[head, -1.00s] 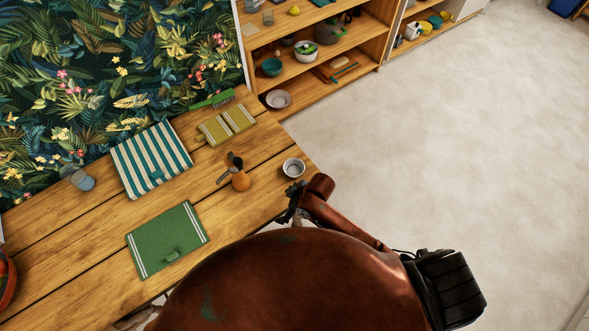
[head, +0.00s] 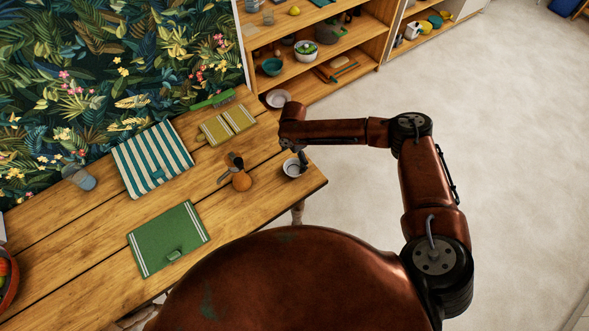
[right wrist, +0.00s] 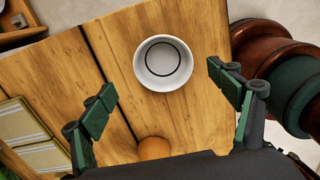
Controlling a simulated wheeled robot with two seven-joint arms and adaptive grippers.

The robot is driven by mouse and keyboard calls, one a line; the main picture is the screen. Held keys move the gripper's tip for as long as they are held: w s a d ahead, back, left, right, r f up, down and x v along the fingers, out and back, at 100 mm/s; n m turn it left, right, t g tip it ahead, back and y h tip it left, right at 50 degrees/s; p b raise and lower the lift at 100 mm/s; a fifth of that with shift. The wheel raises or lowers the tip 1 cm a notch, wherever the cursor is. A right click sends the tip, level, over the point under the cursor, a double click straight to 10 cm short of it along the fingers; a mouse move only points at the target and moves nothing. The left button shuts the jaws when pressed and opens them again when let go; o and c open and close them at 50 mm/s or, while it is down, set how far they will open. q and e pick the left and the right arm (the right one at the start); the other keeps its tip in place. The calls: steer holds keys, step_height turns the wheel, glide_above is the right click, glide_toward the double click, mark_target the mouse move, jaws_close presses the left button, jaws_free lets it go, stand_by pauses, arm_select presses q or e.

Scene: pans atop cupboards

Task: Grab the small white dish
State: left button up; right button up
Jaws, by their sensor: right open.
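The small white dish (head: 291,168) stands upright near the right end of the wooden table (head: 90,243). In the right wrist view the dish (right wrist: 163,63) is round and empty, with a dark ring inside. My right gripper (head: 301,160) is over the dish in the head view, partly hidden by its own arm. In the right wrist view its two fingers (right wrist: 163,91) are spread wide, one to each side of the dish's near side, with nothing between them touching it. My left gripper is not in view.
An orange round object (head: 241,181) with dark tools beside it sits left of the dish. A green folder-like cloth (head: 167,238), a striped cloth (head: 152,158) and yellow cloths (head: 227,124) lie on the table. Wooden shelves (head: 345,50) stand behind; the floor at right is clear.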

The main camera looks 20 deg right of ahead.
mark_target(294, 171)
step_height(294, 171, down, 7)
steer(key=shift+s+f, duration=0.1)
steer(key=shift+s, duration=0.05)
stand_by(0.4)
steer(key=c, duration=1.3)
